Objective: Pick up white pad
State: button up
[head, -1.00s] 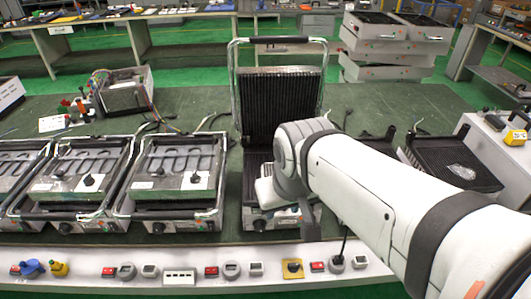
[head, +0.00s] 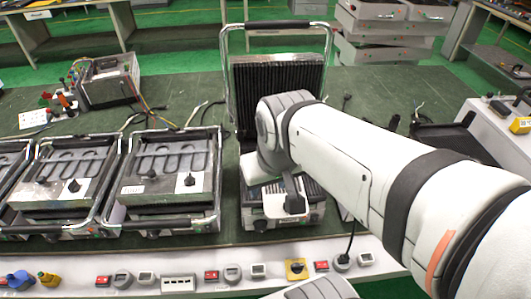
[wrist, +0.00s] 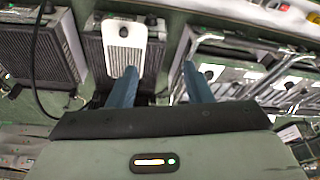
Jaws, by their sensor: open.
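The white pad (wrist: 124,42) is a pale, slotted rectangle in the wrist view. It lies over the dark ribbed plate of a grill (wrist: 148,62), beyond my left finger. My gripper (wrist: 160,72) is open, with two blue fingers spread and nothing between them. The left finger overlaps the pad's near edge in the picture; I cannot tell whether they touch. In the head view my arm hides much of the lower plate of the upright-lidded grill (head: 278,85). A pale patch shows beside my wrist there, but I cannot tell whether it is the pad.
Open heating-element trays (head: 170,170) stand left of the grill. A dark ribbed unit (wrist: 38,50) lies to the left in the wrist view. The white front ledge (head: 215,272) carries switches and sockets. A box with cables (head: 108,80) stands at the back left.

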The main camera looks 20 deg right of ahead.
jog(key=shift+o, duration=0.5)
jog(key=w+d+f+m+g+y+b, duration=0.1)
jog(key=w+d+f+m+b, duration=0.1)
jog(key=f+m, duration=0.3)
jog(key=w+d+f+m+g+y+b, duration=0.1)
jog(key=w+d+f+m+b, duration=0.2)
jog(key=w+f+m, duration=0.2)
jog(key=shift+d+f+b, duration=0.3)
jog(key=shift+f+b, duration=0.05)
jog(key=shift+f, duration=0.2)
jog(key=w+d+f+m+y+b, duration=0.2)
jog(key=w+d+f+m+b, duration=0.2)
jog(key=d+f+m, duration=0.65)
jog(key=shift+m, duration=0.25)
jog(key=x, duration=0.9)
jog(key=shift+w+a, duration=0.35)
jog(key=shift+a, duration=0.05)
grip_shut()
